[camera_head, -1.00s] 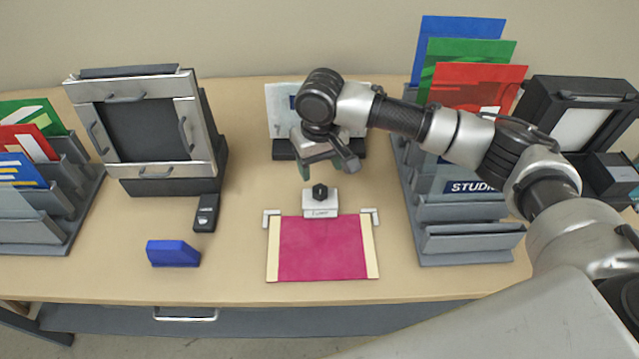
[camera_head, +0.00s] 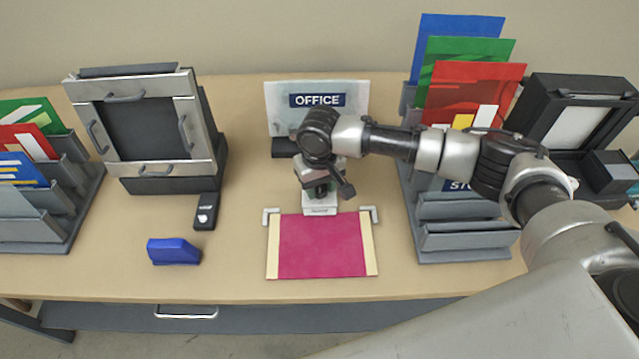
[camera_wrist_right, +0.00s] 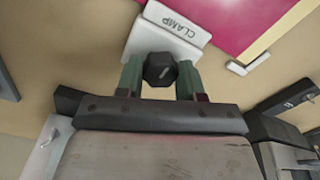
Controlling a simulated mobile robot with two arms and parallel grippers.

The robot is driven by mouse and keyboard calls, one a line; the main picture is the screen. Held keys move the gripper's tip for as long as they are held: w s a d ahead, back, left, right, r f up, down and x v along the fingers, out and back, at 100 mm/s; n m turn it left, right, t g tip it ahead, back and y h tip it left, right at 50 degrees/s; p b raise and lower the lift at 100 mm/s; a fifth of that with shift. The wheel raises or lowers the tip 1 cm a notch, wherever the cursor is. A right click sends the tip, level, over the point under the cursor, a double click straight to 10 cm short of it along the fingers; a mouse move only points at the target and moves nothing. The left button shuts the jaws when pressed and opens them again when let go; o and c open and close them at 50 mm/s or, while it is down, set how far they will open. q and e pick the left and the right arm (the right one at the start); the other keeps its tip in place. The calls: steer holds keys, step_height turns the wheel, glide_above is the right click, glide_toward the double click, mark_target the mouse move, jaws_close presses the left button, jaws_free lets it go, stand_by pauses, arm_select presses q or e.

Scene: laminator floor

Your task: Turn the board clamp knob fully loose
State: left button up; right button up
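The clamp knob (camera_wrist_right: 160,69) is a small black faceted knob on the white board clamp block (camera_wrist_right: 190,22), which is marked CLAMP. The block also shows in the head view (camera_head: 320,211), at the top edge of the magenta board (camera_head: 320,248). My right gripper (camera_wrist_right: 160,72) points down over the block. Its two green-padded fingers stand on either side of the knob, with no clear gap seen between pads and knob. In the head view my right gripper (camera_head: 321,190) hides most of the knob. My left gripper is not in view.
A blue block (camera_head: 173,252) and a small black device (camera_head: 206,212) lie left of the board. A framed press (camera_head: 148,130) stands behind them. An OFFICE sign (camera_head: 350,98) stands behind my gripper. File racks (camera_head: 465,241) flank the workspace. The front table strip is clear.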

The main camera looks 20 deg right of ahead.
steer(key=c, duration=0.3)
steer(key=n+p, duration=0.2)
steer(key=p, duration=0.1)
steer(key=shift+r+n, duration=0.25)
steer(key=shift+n, duration=0.15)
steer(key=shift+c, duration=0.2)
steer(key=n+p, duration=0.3)
steer(key=n, duration=0.1)
steer(key=shift+n+p, duration=0.3)
steer(key=n+p, duration=0.1)
steer(key=n, duration=0.1)
steer(key=shift+f+n, duration=0.1)
steer(key=shift+n, duration=0.2)
steer(key=n+p, duration=0.1)
steer(key=n, duration=0.1)
steer(key=shift+n, duration=0.4)
steer(key=n, duration=0.5)
steer(key=shift+w+p, duration=0.1)
steer(key=shift+p, duration=0.3)
steer(key=o, duration=0.9)
steer(key=shift+f, duration=0.1)
